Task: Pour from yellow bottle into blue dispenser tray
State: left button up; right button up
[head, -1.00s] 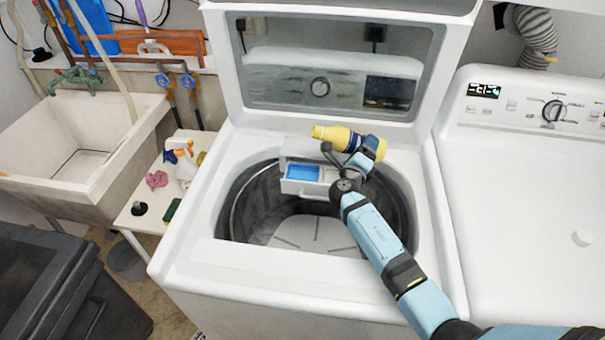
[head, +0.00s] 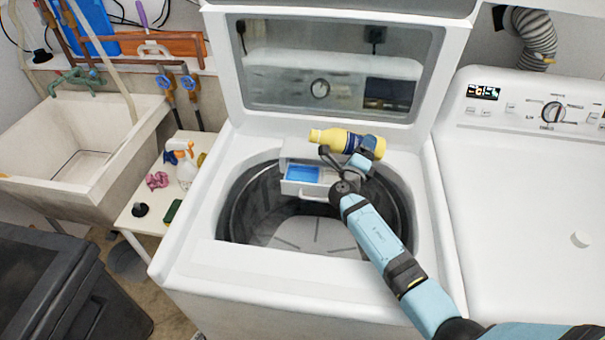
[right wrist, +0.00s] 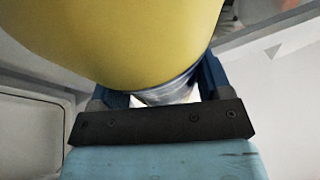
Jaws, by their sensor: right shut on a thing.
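The yellow bottle (head: 333,137) with a dark blue label lies tipped nearly level above the back of the washer opening, its spout end pointing left. My right gripper (head: 364,152) is shut on the bottle around its labelled part. In the right wrist view the yellow bottle (right wrist: 120,40) fills the top, between the gripper's fingers (right wrist: 160,95). The blue dispenser tray (head: 302,173) sits in the pulled-out white drawer at the back of the opening, below and left of the bottle. No liquid stream is visible. My left gripper is out of view.
The washer's lid (head: 330,75) stands open behind the bottle. The drum (head: 300,232) is open below the arm. A dryer (head: 530,200) stands at right. A small table with a spray bottle (head: 185,165) and a sink (head: 80,150) are at left.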

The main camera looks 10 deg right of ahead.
jog(key=shift+a+r+n+t+p, duration=0.2)
jog(key=shift+r+n+t+p, duration=0.1)
jog(key=shift+n+p, duration=0.2)
dwell(0.3)
jog(key=shift+f+n+t, duration=0.35)
jog(key=shift+n+t, duration=0.05)
jog(key=shift+n, duration=0.5)
dwell(1.6)
jog(key=shift+p, duration=0.3)
dwell(0.6)
